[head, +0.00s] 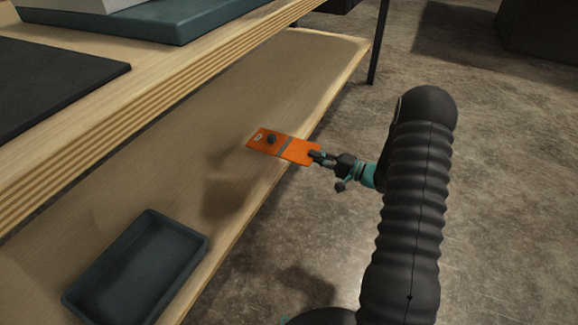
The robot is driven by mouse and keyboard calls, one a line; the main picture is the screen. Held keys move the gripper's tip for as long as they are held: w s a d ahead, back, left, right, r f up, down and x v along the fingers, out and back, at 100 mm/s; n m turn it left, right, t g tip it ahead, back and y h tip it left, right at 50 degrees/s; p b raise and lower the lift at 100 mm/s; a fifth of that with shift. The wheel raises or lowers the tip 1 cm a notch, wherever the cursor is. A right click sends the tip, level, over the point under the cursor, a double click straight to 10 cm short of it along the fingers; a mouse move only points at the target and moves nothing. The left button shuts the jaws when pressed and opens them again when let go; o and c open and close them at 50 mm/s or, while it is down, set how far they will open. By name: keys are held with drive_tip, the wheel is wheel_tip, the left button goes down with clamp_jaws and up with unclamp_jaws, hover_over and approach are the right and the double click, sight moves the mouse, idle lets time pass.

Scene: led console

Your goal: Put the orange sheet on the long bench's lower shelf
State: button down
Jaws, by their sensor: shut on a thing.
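The orange sheet (297,151) is a flat rectangle with a grey stripe, a small pale mark and a dark knob-like thing on its top. My gripper (316,156) is shut on its right end and holds it roughly level. The sheet's left part shows over the front edge of the long bench's lower shelf (290,75). A shadow falls on the shelf left of and below the sheet. I cannot tell how high the sheet is above the shelf.
A dark blue-grey tray (207,246) sits on the lower shelf at the near left. The bench's upper top (160,62) overhangs the shelf on the left, with a dark mat (60,75) and a teal slab (190,22) on it. The shelf's far part is clear. Bare floor lies right.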

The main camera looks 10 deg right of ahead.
hover_over(284, 169)
drive_tip(key=v, duration=0.4)
wheel_tip(284, 169, down, 4)
wheel_tip(284, 169, down, 4)
drive_tip(key=shift+f, duration=0.1)
drive_tip(key=shift+f+b, duration=0.35)
drive_tip(key=shift+b, duration=0.2)
drive_tip(key=shift+f+b, duration=0.4)
drive_tip(key=shift+b, duration=0.05)
drive_tip(key=c, duration=1.3)
unclamp_jaws()
drive_tip(key=shift+r, duration=0.1)
